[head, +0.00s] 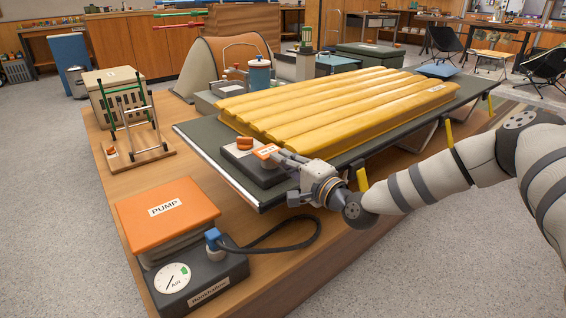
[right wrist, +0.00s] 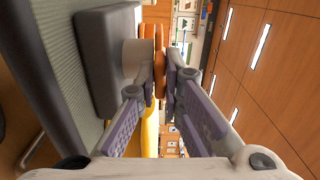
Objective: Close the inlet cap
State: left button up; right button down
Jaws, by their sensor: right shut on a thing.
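A dark valve block (head: 262,174) sits at the near left corner of the yellow air mattress (head: 340,105). It carries an orange knob (head: 245,143) and an orange labelled cap (head: 265,151). The label is too small to read surely. My right gripper (head: 280,157) reaches in from the right and is shut on the labelled cap. In the right wrist view, orange discs (right wrist: 159,62) show between and beside the fingertips, next to a pale round neck (right wrist: 134,58) on the dark block (right wrist: 105,55). Whether the cap is seated is hidden. My left gripper is out of view.
The mattress lies on a dark cot (head: 196,139) on a wooden platform (head: 125,190). An orange pump (head: 168,212) and a gauge box (head: 205,278) with a black hose (head: 285,248) stand in front. A small rack (head: 130,120) stands at left.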

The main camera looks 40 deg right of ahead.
jog(key=shift+a+f, duration=0.1)
jog(key=shift+f, duration=0.05)
dwell(0.4)
jog(key=c, duration=1.7)
grip_release()
jog(key=s, duration=1.2)
jog(key=shift+d, duration=0.2)
